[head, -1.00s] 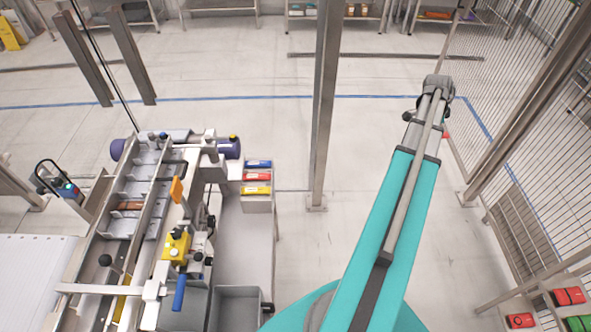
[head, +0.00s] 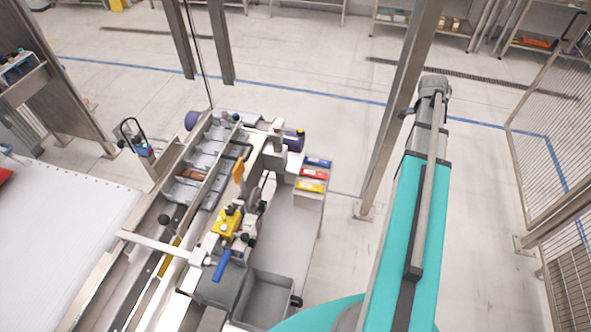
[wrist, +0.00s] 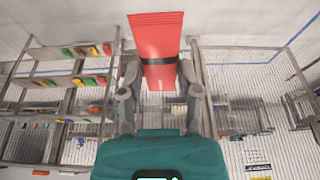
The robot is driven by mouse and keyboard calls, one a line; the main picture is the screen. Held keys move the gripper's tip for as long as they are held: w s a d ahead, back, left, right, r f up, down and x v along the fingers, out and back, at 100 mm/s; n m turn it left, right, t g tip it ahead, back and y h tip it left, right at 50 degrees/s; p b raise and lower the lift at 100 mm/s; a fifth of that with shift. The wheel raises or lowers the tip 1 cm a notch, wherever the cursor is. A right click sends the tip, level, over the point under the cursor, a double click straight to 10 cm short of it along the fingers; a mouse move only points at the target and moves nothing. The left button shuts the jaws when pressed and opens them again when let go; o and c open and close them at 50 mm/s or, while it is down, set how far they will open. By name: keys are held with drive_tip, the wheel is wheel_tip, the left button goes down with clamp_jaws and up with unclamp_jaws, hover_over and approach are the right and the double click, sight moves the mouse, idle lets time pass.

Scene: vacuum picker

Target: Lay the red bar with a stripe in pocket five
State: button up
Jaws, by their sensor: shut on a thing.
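My gripper (wrist: 160,82) is shut on a red bar (wrist: 157,38) in the wrist view. In the head view my gripper and the held bar are hidden behind the end of my arm. The row of grey pockets (head: 215,150) lies left of centre on the machine. A brownish-red piece lies in one of them (head: 193,174). I cannot read any pocket numbers.
A small stand holds blue (head: 318,162), red (head: 313,174) and yellow (head: 310,187) labelled items beside the machine. A steel post (head: 400,110) stands between the machine and my arm.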

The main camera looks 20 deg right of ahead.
drive_tip(key=w+a+r+p, duration=0.1)
drive_tip(key=w+a, duration=0.2)
drive_tip(key=a, duration=1)
drive_tip(key=w+a+r+p, duration=0.1)
drive_tip(key=w+a, duration=0.3)
drive_tip(key=a, duration=0.9)
drive_tip(key=w+a+r+p, duration=0.2)
drive_tip(key=w+a, duration=0.1)
drive_tip(key=a, duration=1)
drive_tip(key=s+a+r+p, duration=0.1)
drive_tip(key=s+a, duration=0.4)
drive_tip(key=a, duration=0.6)
drive_tip(key=s+a+r+p, duration=0.1)
drive_tip(key=s+a, duration=0.4)
drive_tip(key=a, duration=0.7)
drive_tip(key=s+a+r+p, duration=0.1)
drive_tip(key=s+a, duration=0.4)
drive_tip(key=a, duration=0.6)
drive_tip(key=shift+a, duration=0.2)
drive_tip(key=shift+r, duration=0.1)
drive_tip(key=w+a+f+b, duration=0.6)
drive_tip(key=w+f+b, duration=0.3)
drive_tip(key=w, duration=0.2)
drive_tip(key=shift+w+a, duration=0.2)
drive_tip(key=shift+a, duration=0.05)
